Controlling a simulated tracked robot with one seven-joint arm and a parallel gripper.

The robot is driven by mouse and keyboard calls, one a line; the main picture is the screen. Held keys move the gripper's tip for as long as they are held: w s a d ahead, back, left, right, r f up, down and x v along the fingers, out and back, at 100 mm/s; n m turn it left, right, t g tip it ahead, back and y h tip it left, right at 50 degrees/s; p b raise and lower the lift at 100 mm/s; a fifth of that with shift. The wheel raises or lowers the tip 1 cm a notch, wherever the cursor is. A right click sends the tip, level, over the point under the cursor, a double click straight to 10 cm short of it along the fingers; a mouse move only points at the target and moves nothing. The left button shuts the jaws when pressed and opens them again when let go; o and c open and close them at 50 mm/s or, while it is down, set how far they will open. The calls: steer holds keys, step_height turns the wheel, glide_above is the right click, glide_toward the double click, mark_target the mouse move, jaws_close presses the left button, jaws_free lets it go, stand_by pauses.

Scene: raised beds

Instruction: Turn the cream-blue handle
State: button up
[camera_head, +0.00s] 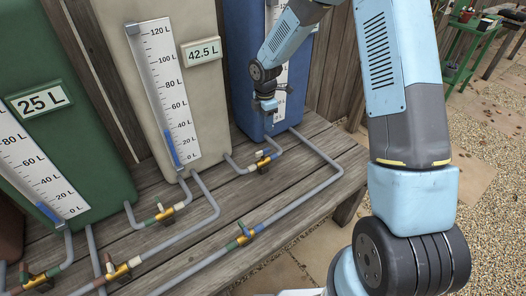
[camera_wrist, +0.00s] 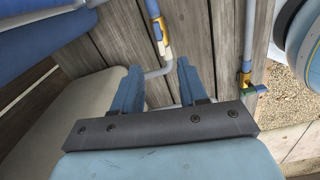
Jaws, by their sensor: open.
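The cream-blue handle (camera_head: 263,162) sits on a brass valve in the grey pipe between the cream tank (camera_head: 210,85) and the blue tank (camera_head: 240,65), low over the wooden deck. In the wrist view, a brass valve with cream and blue parts (camera_wrist: 162,38) shows beyond the fingertips, apparently the same one. My gripper (camera_head: 268,108) is in front of the blue tank, above and apart from the handle. In the wrist view, its two blue fingers (camera_wrist: 158,78) are spread with nothing between them.
Other brass valves stand close by: a green-cream one (camera_head: 165,213), a green-blue one (camera_head: 243,237) and a brown-cream one (camera_head: 122,271). Grey pipes run over the deck (camera_head: 290,180). A green tank (camera_head: 60,90) stands left. A green stand (camera_head: 465,45) is at the far right on gravel.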

mark_target(263, 150)
steer(key=shift+n, duration=0.3)
steer(key=f, duration=1)
steer(key=a+f, duration=0.1)
steer(key=f, duration=0.4)
steer(key=shift+w+f, duration=0.15)
steer(key=shift+f, duration=0.2)
steer(key=shift+c, duration=0.2)
jaws_close()
